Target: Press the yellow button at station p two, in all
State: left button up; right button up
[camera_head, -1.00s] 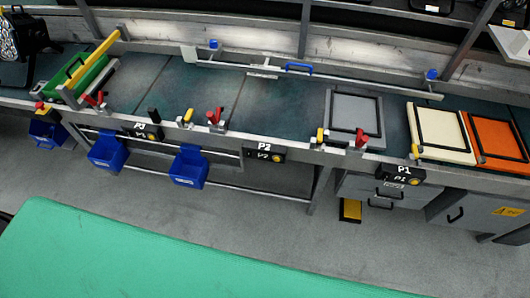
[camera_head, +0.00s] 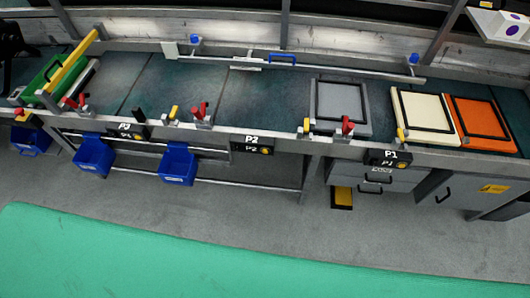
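The station P2 box (camera_head: 252,145) is a small black box with white "P2" lettering on the front rail of the long bench, near the middle of the head view. Its yellow button (camera_head: 266,151) is a small round spot at the box's lower right. Similar boxes sit on the same rail, P3 (camera_head: 132,130) to the left and P1 (camera_head: 388,158) to the right, each with a yellow button. Neither of my grippers shows in the view.
A green surface (camera_head: 150,255) fills the lower foreground. Grey floor (camera_head: 330,235) lies between it and the bench. Blue bins (camera_head: 178,165) hang below the rail left of P2. Red levers (camera_head: 202,115), a grey panel (camera_head: 341,108), a cream panel (camera_head: 424,115) and an orange panel (camera_head: 481,122) are on the bench.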

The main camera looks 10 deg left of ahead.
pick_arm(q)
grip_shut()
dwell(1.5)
